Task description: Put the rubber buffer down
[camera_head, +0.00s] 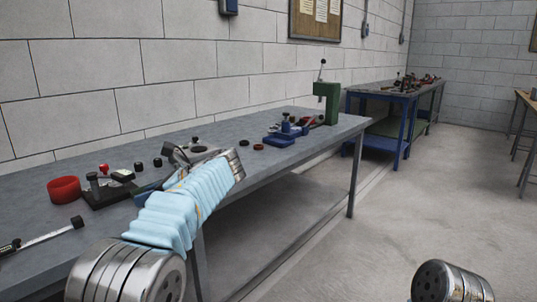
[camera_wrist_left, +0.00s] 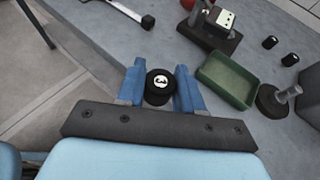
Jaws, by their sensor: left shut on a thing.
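The rubber buffer (camera_wrist_left: 159,88) is a short black cylinder with a white label reading 3 on its top. It sits between the two blue fingers of my left gripper (camera_wrist_left: 160,85), which is shut on it. It stands over the grey bench top (camera_wrist_left: 150,42) near the bench's edge; I cannot tell whether it touches the bench. In the head view my left gripper (camera_head: 150,187) is over the near bench, largely behind my blue-sleeved arm, and the buffer cannot be made out there. My right gripper is out of view.
In the left wrist view a green tray (camera_wrist_left: 228,80) lies right of the gripper, with a black fixture (camera_wrist_left: 208,35) beyond it and two small black cylinders (camera_wrist_left: 270,42) farther right. A red bowl (camera_head: 64,189) stands on the bench. Bare bench shows left of the fixture.

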